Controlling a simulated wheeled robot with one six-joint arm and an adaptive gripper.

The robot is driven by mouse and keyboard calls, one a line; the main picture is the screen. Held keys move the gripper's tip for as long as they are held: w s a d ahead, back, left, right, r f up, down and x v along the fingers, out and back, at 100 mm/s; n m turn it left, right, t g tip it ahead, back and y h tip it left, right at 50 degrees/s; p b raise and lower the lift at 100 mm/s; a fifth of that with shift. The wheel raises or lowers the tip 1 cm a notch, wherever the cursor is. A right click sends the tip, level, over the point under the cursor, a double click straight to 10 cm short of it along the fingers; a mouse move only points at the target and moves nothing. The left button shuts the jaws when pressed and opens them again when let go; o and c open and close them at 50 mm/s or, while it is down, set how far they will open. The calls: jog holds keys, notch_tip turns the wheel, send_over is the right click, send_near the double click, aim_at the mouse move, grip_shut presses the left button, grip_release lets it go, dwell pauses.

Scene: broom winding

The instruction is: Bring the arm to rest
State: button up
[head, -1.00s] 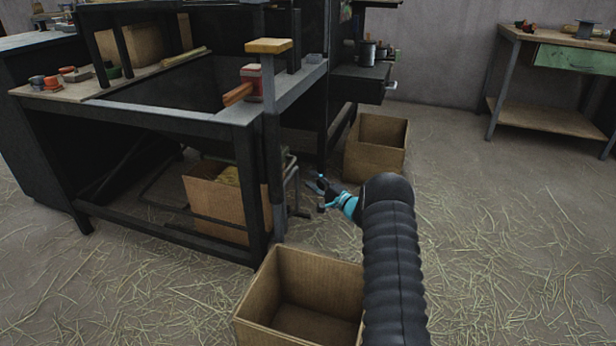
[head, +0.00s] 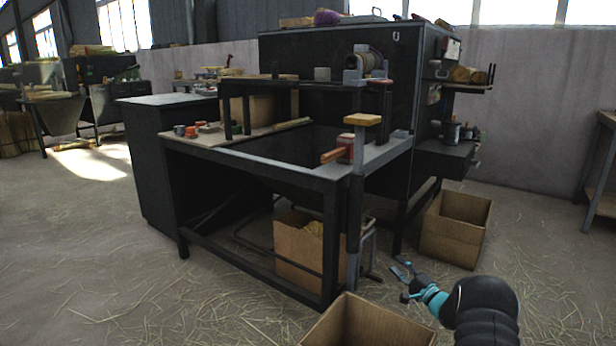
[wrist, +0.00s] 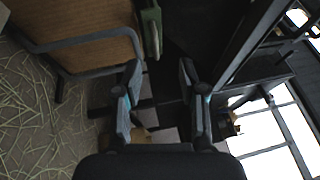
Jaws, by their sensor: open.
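My gripper (head: 402,273) is low in the head view, in front of the workbench's right end and apart from it. In the wrist view my gripper (wrist: 160,85) shows two separated fingers with nothing held between them. My arm reaches up from the lower right of the head view. The dark workbench (head: 225,160) stands to the left of my gripper, and its black frame also shows beyond the fingers in the wrist view.
An open cardboard box (head: 385,325) stands at the front, left of my arm. Another box (head: 452,240) stands behind my gripper. A third box (head: 298,258) sits under the bench. Straw-strewn floor (head: 560,290) is open at right.

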jog(key=s+a+r+n+g+y+p, duration=0.1)
jog(key=s+a+r+n+g, duration=0.25)
jog(key=a+r, duration=0.4)
jog(key=s+a+r+n+g+y+p, duration=0.2)
jog(key=s+a+r+g, duration=0.3)
jog(key=r, duration=0.4)
jog(key=s+a+r+n+g+h+p, duration=0.1)
jog(key=s+a+r+n+g, duration=0.1)
jog(key=s+a+r, duration=0.35)
jog(key=s+a+r+n+g+h+p, duration=0.1)
jog(key=s+a+r+g, duration=0.15)
jog(key=s, duration=0.55)
jog(key=s+a+r+n+g+h+p, duration=0.1)
jog(key=s+r+h, duration=0.2)
jog(key=s, duration=0.6)
jog(key=s+a+r+n+h+p, duration=0.1)
jog(key=s+r+n+h+p, duration=0.15)
jog(key=s, duration=0.65)
jog(key=s+d+r+t+h+p, duration=0.1)
jog(key=s+d+h, duration=0.2)
jog(key=s, duration=0.5)
jog(key=s+d+r+t+h+p, duration=0.1)
jog(key=s+d+h, duration=0.2)
jog(key=s, duration=0.4)
jog(key=shift+s+d+n, duration=0.3)
jog(key=shift+s+d, duration=0.1)
jog(key=shift+d, duration=0.45)
